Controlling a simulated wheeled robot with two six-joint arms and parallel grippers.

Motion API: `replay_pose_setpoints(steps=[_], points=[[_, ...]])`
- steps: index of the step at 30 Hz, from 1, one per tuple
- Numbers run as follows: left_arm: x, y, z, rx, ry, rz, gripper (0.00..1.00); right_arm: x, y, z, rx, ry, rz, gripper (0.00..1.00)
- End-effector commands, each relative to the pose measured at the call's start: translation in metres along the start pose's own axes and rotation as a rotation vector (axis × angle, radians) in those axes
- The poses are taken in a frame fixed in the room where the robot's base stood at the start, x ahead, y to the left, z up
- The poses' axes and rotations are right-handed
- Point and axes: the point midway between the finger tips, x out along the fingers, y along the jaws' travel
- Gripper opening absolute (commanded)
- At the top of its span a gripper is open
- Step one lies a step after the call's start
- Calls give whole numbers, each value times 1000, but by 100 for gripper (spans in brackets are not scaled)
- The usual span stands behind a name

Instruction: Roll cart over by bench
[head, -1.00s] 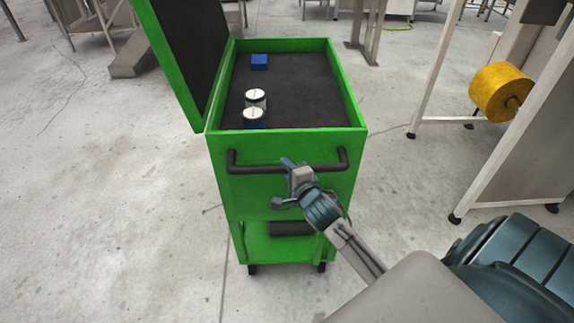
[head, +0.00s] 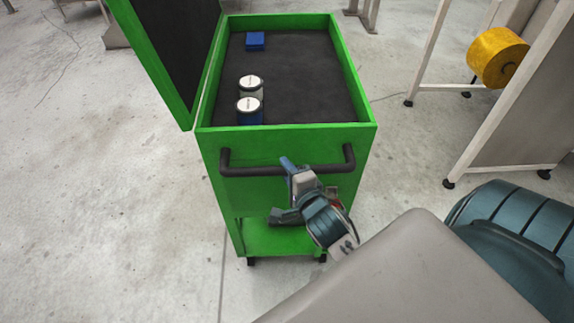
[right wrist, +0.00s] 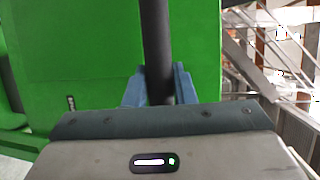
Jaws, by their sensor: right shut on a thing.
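The green cart (head: 288,134) stands ahead of me in the head view, with its lid (head: 168,55) open to the left. Its dark handle bar (head: 235,170) runs across the near side. In the right wrist view the handle (right wrist: 157,50) passes between the two blue fingers (right wrist: 158,88), against the green cart side (right wrist: 90,50). My left gripper is not in view. No bench can be made out for certain.
Two round-topped canisters (head: 250,84) and a blue box (head: 255,41) stand in the cart's tray. A white-framed stand with a yellow roll (head: 496,57) is to the right. Bare concrete floor (head: 90,200) lies open on the left.

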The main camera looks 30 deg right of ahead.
Motion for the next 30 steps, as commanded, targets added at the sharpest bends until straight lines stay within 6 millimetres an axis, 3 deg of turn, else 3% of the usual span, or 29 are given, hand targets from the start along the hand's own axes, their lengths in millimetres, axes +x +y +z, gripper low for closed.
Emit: replay_pose_setpoints(steps=[9,10,12,13,23,30], points=[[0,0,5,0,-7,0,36,0,0,0,-1,0,-1,0],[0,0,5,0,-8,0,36,0,0,0,-1,0,-1,29],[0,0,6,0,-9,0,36,0,0,0,-1,0,-1,43],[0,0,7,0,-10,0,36,0,0,0,-1,0,-1,45],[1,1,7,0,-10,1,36,-3,1,0,0,-1,0,45],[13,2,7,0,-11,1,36,-38,4,0,2,0,1,45]])
